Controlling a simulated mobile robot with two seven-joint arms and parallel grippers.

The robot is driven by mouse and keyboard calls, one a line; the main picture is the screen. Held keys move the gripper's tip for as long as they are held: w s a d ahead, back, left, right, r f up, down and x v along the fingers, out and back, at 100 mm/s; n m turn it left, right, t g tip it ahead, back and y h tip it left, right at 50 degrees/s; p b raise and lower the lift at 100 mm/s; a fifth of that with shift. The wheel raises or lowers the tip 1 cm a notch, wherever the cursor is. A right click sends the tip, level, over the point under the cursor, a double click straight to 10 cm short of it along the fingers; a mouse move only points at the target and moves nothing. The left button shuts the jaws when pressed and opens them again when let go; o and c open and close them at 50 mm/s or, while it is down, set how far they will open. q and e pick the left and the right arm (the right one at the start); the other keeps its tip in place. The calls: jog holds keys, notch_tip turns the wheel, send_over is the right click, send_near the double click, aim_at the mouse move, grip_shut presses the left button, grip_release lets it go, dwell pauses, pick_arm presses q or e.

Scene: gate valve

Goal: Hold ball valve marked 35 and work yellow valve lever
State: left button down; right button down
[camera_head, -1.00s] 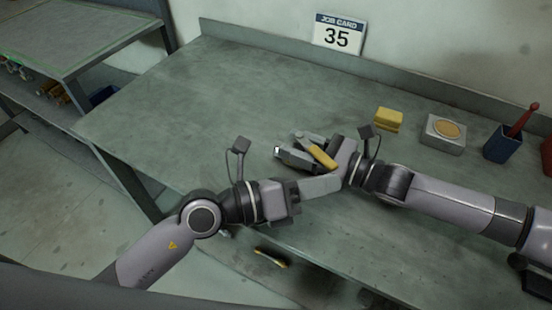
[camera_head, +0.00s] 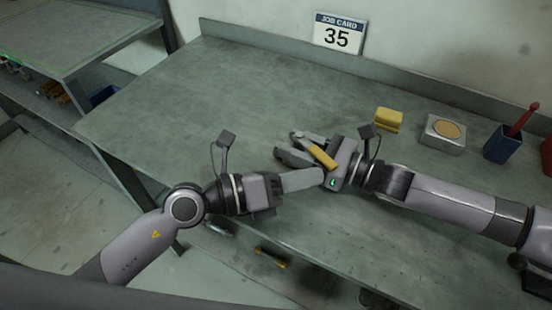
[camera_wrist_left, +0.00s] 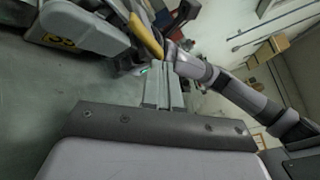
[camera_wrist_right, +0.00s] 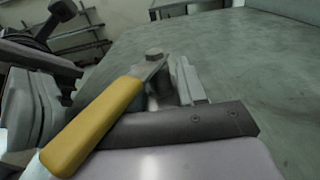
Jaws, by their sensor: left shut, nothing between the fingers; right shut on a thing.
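The ball valve (camera_head: 287,158) is grey with a yellow lever (camera_head: 320,156), held above the bench. My right gripper (camera_head: 296,150) is shut on the valve body; the fingers partly hide it. The left wrist view shows a yellow tag reading 35 (camera_wrist_left: 60,41) on the grey body and the lever (camera_wrist_left: 146,36) close by. In the right wrist view the lever (camera_wrist_right: 92,126) slants from a nut down to the lower left. My left gripper (camera_head: 318,178) is shut and empty, its fingertips just below the lever's free end; touching or not, I cannot tell.
A job card reading 35 (camera_head: 338,34) stands at the back of the bench (camera_head: 190,100). A yellow block (camera_head: 389,119), a grey box with a round tan top (camera_head: 443,134) and a blue cup (camera_head: 503,144) stand at the right. The bench's left half is clear.

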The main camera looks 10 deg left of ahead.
pick_arm(q)
jog(key=shift+w+a, duration=0.65)
jog(key=shift+a, duration=0.95)
jog(key=shift+w+a, duration=0.7)
jog(key=shift+a, duration=0.9)
jog(key=shift+w+a, duration=0.65)
jog(key=shift+a, duration=0.95)
pick_arm(e)
jog(key=shift+r, duration=0.15)
pick_arm(q)
jog(key=shift+a, duration=0.1)
jog(key=shift+w+a, duration=0.3)
jog(key=shift+a, duration=0.45)
jog(key=shift+w+a, duration=0.35)
jog(key=shift+a, duration=0.4)
jog(key=shift+w+a, duration=0.3)
jog(key=shift+a, duration=0.45)
pick_arm(e)
jog(key=c, duration=0.6)
grip_release()
jog(key=shift+o, duration=0.2)
